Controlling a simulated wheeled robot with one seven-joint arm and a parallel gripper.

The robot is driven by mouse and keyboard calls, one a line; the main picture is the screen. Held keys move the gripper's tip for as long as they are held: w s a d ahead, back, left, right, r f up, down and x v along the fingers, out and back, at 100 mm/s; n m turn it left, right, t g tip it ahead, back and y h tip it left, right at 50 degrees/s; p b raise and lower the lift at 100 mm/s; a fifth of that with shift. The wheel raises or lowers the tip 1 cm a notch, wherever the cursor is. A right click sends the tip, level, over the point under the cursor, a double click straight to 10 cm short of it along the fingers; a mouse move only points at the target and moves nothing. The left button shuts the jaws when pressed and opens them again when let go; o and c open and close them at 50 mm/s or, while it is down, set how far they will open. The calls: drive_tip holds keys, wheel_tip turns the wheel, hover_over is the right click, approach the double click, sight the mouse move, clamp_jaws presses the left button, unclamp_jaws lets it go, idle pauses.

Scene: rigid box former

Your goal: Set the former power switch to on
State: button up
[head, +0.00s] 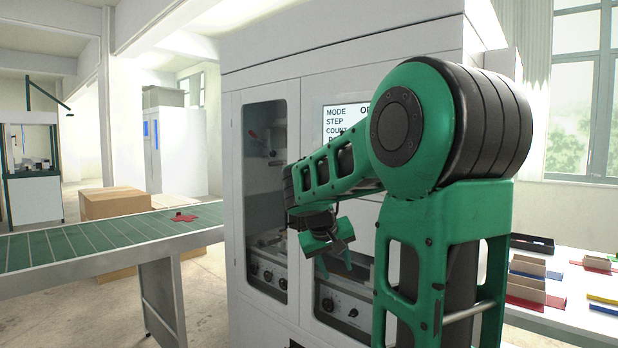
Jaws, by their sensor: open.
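The box former is the tall white cabinet (370,50) in the middle of the head view. Its screen (335,118) shows MODE, STEP and COUNT, with its right part hidden by my arm. Small knobs and dials sit on a lower panel (268,277) behind the left door window and on another lower panel (342,302) to the right. I cannot tell which control is the power switch; my arm hides part of the front. My gripper (335,266) is open and empty, pointing downward in front of the cabinet, just above the right lower panel in the picture.
A green-slatted conveyor (100,242) carrying a red piece (181,217) runs in from the left. Cardboard boxes (114,203) stand behind it. A white table (565,320) with coloured flat pieces and a black tray (532,243) is at the right.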

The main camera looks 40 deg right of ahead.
drive_tip(key=w+d+r+n+h, duration=0.1)
drive_tip(key=w+d+r+h, duration=0.25)
drive_tip(key=w+r, duration=0.35)
drive_tip(key=w+d+r+h, duration=0.3)
drive_tip(key=w+d+r, duration=0.2)
drive_tip(key=w, duration=0.3)
drive_tip(key=w+a+r+t+h, duration=0.1)
drive_tip(key=w+a+r+h, duration=0.1)
drive_tip(key=w+r+h, duration=0.55)
drive_tip(key=w+d+r+y, duration=0.2)
drive_tip(key=w+d, duration=0.1)
drive_tip(key=d, duration=0.7)
drive_tip(key=shift+d+n, duration=0.35)
drive_tip(key=shift+n, duration=0.05)
drive_tip(key=shift+w, duration=0.1)
drive_tip(key=shift+a, duration=0.1)
drive_tip(key=c, duration=1)
